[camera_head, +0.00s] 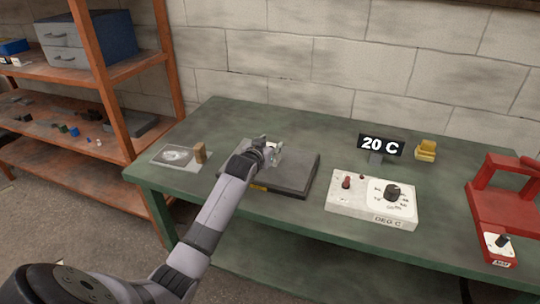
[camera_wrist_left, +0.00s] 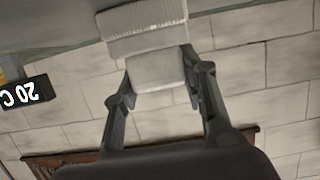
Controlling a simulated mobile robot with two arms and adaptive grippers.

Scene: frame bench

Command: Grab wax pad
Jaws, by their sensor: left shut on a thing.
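A pale block with a ribbed wider end, which I take to be the wax pad (camera_wrist_left: 150,40), sits between the fingers of my left gripper (camera_wrist_left: 157,75) in the left wrist view. The fingers are shut on its narrower, smooth end. In the head view my left gripper (camera_head: 268,146) is over the back part of a dark flat plate (camera_head: 292,178) on the green bench. The pale block shows only small beside the fingers there, and I cannot tell whether it touches the plate. My right gripper is not in view.
A white control box (camera_head: 345,205) with a dial stands right of the plate. Behind it are a "20 C" display (camera_head: 380,145) and a yellow object (camera_head: 426,150). A red device (camera_head: 500,205) is at far right. A grey mat (camera_head: 165,158) with a small wooden block (camera_head: 200,153) lies left.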

